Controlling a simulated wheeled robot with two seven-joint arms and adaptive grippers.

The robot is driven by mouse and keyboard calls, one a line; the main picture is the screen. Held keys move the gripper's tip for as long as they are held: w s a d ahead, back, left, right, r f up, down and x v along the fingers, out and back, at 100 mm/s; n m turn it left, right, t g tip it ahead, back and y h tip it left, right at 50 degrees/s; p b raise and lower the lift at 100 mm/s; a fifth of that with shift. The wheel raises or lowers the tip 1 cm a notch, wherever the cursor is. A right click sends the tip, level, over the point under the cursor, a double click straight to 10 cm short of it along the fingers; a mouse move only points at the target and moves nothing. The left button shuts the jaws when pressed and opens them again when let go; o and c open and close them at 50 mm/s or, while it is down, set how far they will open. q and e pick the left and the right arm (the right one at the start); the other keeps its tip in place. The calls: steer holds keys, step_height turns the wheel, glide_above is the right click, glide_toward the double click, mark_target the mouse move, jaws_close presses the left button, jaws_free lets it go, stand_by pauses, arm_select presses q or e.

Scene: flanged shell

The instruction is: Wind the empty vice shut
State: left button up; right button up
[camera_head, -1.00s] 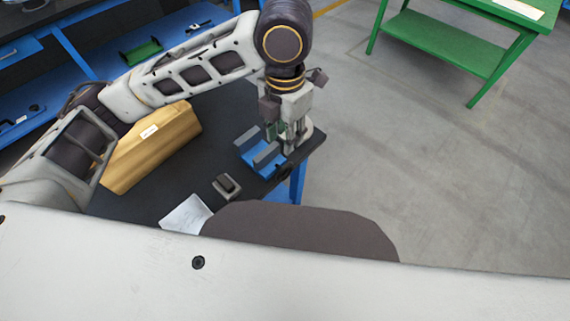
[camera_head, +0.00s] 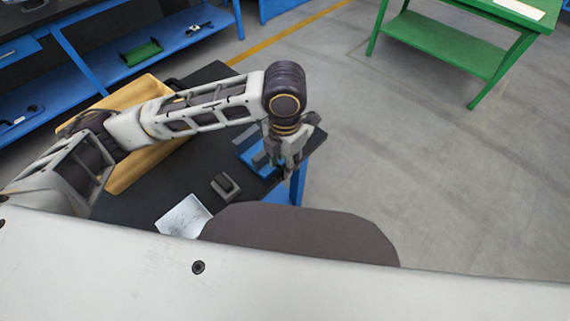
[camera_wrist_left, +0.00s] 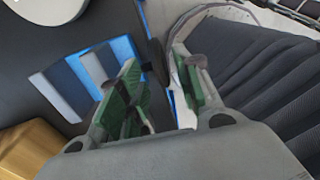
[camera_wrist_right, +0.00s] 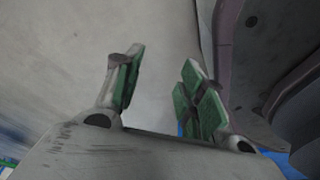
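The vice (camera_head: 246,145), blue with grey jaws, sits near the right corner of the dark table. It also shows in the left wrist view (camera_wrist_left: 72,88), where a gap lies between its jaws and I see nothing in it. My left gripper (camera_head: 286,172) points down at the vice's right end and partly hides it. In the left wrist view its green-padded fingers (camera_wrist_left: 160,68) are apart. A dark bar, seemingly the vice's handle (camera_wrist_left: 156,62), shows between and beyond the fingertips; I cannot tell whether they touch it. My right gripper (camera_wrist_right: 160,75) is open and empty, outside the head view.
A small grey block with a slot (camera_head: 225,187) and a white sheet (camera_head: 184,216) lie on the table (camera_head: 150,205). A tan container (camera_head: 130,172) stands at the left, partly behind my arm. A green table (camera_head: 450,45) stands far off across open floor.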

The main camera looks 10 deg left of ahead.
arm_select(q)
steer(key=shift+f, duration=0.95)
jaws_close()
